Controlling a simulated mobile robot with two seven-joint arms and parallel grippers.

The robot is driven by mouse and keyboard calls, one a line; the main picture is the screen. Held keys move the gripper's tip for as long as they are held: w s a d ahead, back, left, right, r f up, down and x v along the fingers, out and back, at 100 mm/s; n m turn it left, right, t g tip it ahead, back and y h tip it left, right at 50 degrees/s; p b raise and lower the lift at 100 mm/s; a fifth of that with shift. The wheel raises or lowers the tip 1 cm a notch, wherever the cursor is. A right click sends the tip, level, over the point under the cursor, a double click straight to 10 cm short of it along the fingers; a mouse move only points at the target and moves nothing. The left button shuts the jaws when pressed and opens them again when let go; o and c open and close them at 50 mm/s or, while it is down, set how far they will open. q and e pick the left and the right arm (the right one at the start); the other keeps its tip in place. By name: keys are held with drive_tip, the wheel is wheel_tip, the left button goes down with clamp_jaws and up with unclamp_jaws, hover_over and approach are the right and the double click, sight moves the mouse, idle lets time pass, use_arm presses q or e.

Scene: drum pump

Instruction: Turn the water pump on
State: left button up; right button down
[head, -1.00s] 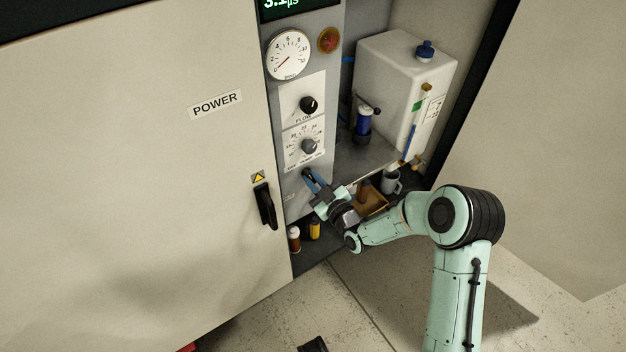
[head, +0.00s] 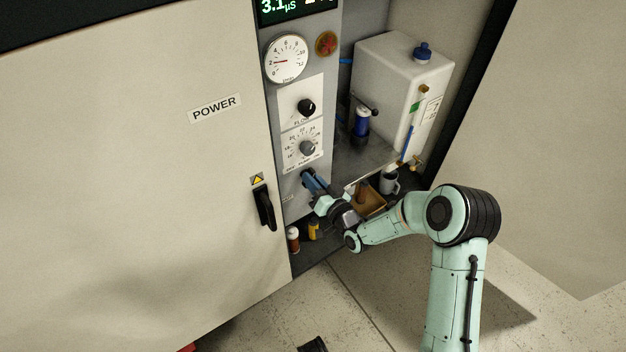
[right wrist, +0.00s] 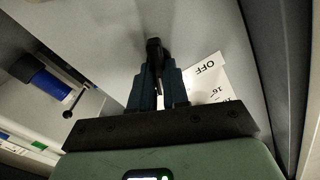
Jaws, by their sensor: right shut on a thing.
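The pump switch is a dark lever (right wrist: 154,52) on the grey control panel (head: 300,205), under the OFF / PUMP / ON label (head: 303,163). My right gripper (head: 310,178) is at the panel's lower part, its blue fingers shut on the lever, and they hide most of it in the head view. The right wrist view shows the lever between the fingertips, with the word OFF (right wrist: 210,67) beside it. My left gripper is not in view.
The FLOW knob (head: 306,107) and a dial knob (head: 307,148) sit above the switch. A white tank (head: 390,80) and a blue filter (head: 361,122) stand right of the panel. The POWER door (head: 150,150) has a black handle (head: 264,208). Small bottles (head: 293,239) and a mug (head: 389,183) stand below.

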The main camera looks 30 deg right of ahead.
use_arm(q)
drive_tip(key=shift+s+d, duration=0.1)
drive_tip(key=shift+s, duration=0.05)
use_arm(e)
drive_tip(key=shift+f+m, duration=0.1)
drive_tip(key=shift+m, duration=0.4)
drive_tip(key=c, duration=1.1)
unclamp_jaws()
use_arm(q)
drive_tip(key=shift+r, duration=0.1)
use_arm(e)
drive_tip(key=shift+s, duration=0.15)
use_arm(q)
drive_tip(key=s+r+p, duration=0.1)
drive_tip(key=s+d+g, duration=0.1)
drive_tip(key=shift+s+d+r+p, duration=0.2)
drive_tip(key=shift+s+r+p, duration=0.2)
use_arm(e)
drive_tip(key=s, duration=1.3)
drive_tip(key=shift+s+d, duration=0.1)
drive_tip(key=shift+d, duration=0.25)
